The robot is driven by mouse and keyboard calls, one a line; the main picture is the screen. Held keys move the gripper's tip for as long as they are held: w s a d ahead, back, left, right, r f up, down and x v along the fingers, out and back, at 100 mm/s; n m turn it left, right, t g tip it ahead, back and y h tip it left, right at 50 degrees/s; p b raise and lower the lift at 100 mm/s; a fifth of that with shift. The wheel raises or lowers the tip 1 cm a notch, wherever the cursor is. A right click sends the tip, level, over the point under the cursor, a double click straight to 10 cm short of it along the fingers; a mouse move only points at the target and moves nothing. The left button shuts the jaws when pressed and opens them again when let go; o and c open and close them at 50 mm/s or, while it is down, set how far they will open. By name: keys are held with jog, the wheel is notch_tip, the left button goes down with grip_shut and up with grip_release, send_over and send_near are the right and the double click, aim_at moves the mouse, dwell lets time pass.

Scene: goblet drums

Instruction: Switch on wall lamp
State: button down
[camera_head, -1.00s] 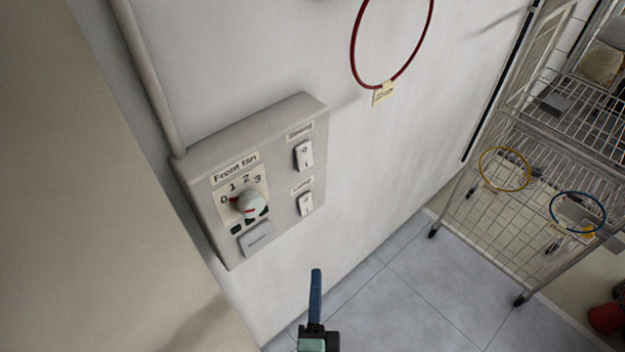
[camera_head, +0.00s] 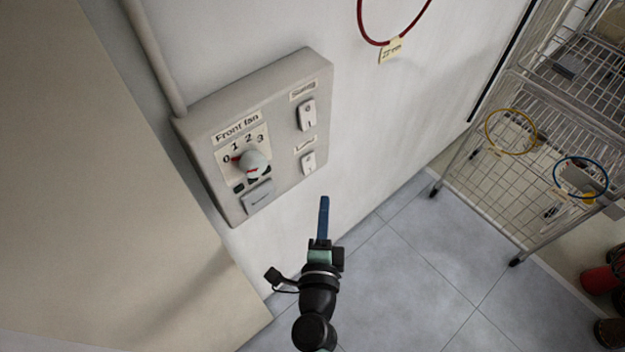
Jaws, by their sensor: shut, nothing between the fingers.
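A grey control box (camera_head: 285,135) is fixed to the white wall. It has a rotary knob (camera_head: 254,163) under a "Front fan" label, with its red mark toward 0. On the right side are two white rocker switches, an upper switch (camera_head: 307,114) and a lower switch (camera_head: 308,162), each under a small label. The labels are too blurred to read for certain, and no lamp shows. My gripper (camera_head: 324,200) is shut and empty, its blue fingers pointing up the picture. It is below and slightly right of the lower switch, apart from the box.
A conduit (camera_head: 155,60) runs up from the box. A beige panel (camera_head: 90,200) fills the left. A red ring (camera_head: 362,30) hangs on the wall above. A wire rack (camera_head: 500,175) with yellow and blue rings stands at right. The tiled floor (camera_head: 410,280) in the middle is clear.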

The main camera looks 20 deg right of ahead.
aim_at(313, 169)
jog(key=shift+w+d+f, duration=0.1)
jog(key=shift+w+f, duration=0.1)
jog(key=shift+w, duration=1.6)
jog(key=shift+w+d+f, duration=0.1)
jog(key=shift+w+f, duration=0.1)
jog(key=shift+w, duration=1.6)
jog(key=b, duration=0.2)
jog(key=shift+w+a+f+m+t+b, duration=0.1)
jog(key=shift+w+a+m+t+b, duration=0.05)
jog(key=shift+w+m+t+b, duration=0.2)
jog(key=shift+s+f, duration=0.1)
